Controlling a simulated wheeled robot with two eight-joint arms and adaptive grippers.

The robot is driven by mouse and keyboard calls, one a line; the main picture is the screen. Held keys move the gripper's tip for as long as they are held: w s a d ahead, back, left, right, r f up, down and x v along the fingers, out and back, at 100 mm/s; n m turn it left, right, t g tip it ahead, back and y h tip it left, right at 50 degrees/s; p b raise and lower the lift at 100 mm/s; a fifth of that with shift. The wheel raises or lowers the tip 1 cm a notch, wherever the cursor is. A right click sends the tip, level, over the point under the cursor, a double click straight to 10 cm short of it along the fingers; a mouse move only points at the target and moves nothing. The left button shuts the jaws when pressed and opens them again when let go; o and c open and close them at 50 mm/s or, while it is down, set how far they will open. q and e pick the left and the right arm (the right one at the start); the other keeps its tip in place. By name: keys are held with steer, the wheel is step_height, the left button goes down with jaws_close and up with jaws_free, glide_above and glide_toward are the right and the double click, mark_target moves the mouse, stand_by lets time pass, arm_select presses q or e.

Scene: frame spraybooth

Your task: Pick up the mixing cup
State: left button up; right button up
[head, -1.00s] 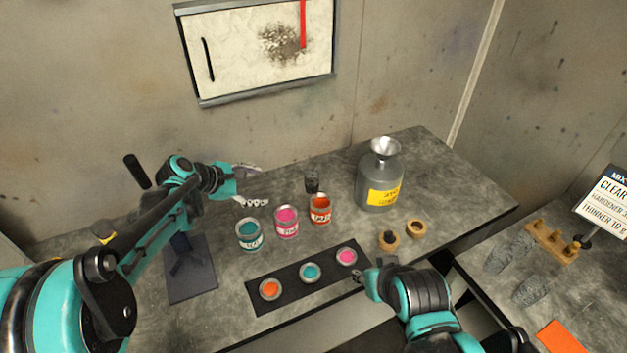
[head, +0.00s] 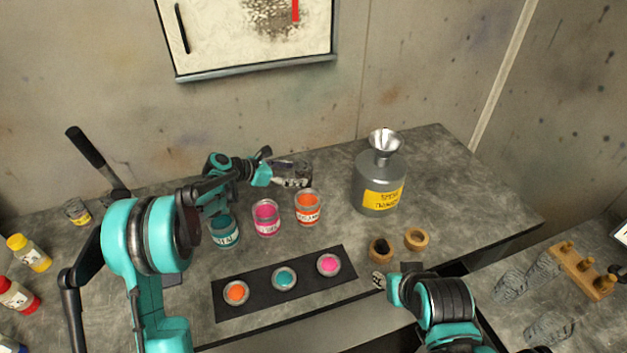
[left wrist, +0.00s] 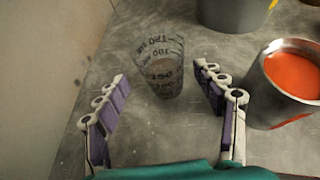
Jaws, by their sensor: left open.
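The mixing cup (left wrist: 162,66) is a clear, graduated cup standing on the grey bench in the left wrist view. My left gripper (left wrist: 160,80) is open, with one finger on each side of the cup near the tips and visible gaps between. In the head view my left gripper (head: 293,178) is behind the orange paint can and largely covers the cup there, so the cup cannot be made out clearly. My right gripper (head: 379,280) is low over the bench's front edge, and its finger opening is too small to read.
The orange can (head: 308,210) stands close to the cup, also at right in the left wrist view (left wrist: 292,72). Pink (head: 266,218) and teal (head: 224,232) cans stand left of it. A grey thinner bottle with funnel (head: 379,185) stands right. A black strip (head: 259,289) holds small paint pots.

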mark_target(313, 182)
arm_select(q)
steer(key=shift+w+d+f, duration=0.25)
steer(key=shift+d+f, duration=0.1)
steer(key=shift+d, duration=0.1)
steer(key=shift+w+d+f+b, duration=0.25)
steer(key=shift+d+f+b, duration=0.1)
steer(key=shift+d, duration=0.25)
steer(key=b+x, duration=0.2)
steer(key=x, duration=0.2)
steer(key=shift+d, duration=0.3)
steer(key=shift+w+d+f, duration=0.1)
steer(key=shift+w+d, duration=0.15)
steer(key=shift+d, duration=0.1)
steer(key=shift+c, duration=1.2)
steer(key=c, duration=1.1)
steer(key=shift+c, duration=0.5)
